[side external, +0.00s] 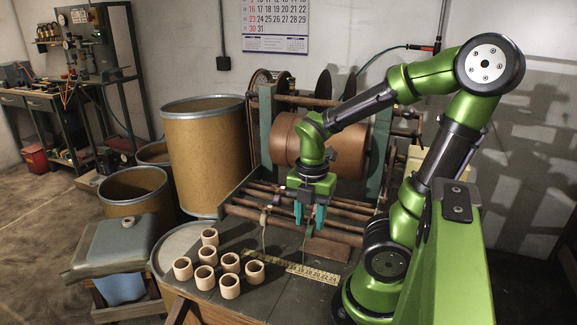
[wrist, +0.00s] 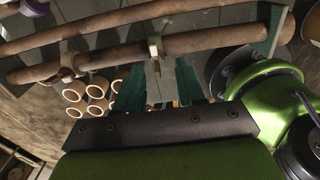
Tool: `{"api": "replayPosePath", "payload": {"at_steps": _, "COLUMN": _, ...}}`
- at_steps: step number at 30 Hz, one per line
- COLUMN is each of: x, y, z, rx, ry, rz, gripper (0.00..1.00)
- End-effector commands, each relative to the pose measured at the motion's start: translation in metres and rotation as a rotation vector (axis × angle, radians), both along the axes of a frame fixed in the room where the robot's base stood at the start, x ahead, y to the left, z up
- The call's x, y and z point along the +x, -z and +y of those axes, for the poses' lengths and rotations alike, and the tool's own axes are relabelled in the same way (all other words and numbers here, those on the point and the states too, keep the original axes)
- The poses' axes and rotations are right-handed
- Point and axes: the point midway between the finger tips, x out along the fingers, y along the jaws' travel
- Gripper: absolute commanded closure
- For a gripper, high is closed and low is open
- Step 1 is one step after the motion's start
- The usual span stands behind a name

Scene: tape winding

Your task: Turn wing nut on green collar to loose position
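My gripper (side external: 308,216) points down over the rods at the front of the winding machine. Its two teal fingers are apart, and in the wrist view (wrist: 160,84) I see no object held between them. A tan collar (wrist: 68,64) sits further left on the same rod. In the side view the fingers hide the green collar, and the nut's angle is unclear.
Several tape rolls (side external: 229,286) stand on the bench (side external: 272,301) in front of the machine, beside a yellow ruler (side external: 313,273). Long rods (side external: 335,228) run close around my gripper. A large brown roll (side external: 290,139) is behind it. Fibre drums (side external: 203,155) stand left.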

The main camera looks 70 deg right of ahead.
Motion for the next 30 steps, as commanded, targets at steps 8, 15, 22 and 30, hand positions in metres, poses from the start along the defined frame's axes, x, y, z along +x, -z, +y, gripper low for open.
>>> {"api": "replayPosePath", "payload": {"at_steps": 8, "x": 0.001, "y": -0.005, "z": 0.001, "rx": 0.001, "ry": 0.0, "rz": -0.005, "gripper": 0.61}}
{"api": "replayPosePath", "payload": {"at_steps": 15, "x": 0.002, "y": -0.044, "z": 0.0, "rx": -0.001, "ry": 0.0, "rz": -0.011, "gripper": 0.61}}
{"api": "replayPosePath", "payload": {"at_steps": 22, "x": 0.002, "y": -0.101, "z": 0.0, "rx": -0.001, "ry": 0.001, "rz": -0.008, "gripper": 0.61}}
{"api": "replayPosePath", "payload": {"at_steps": 30, "x": 0.001, "y": -0.153, "z": 0.0, "rx": -0.001, "ry": 0.0, "rz": -0.005, "gripper": 0.61}}
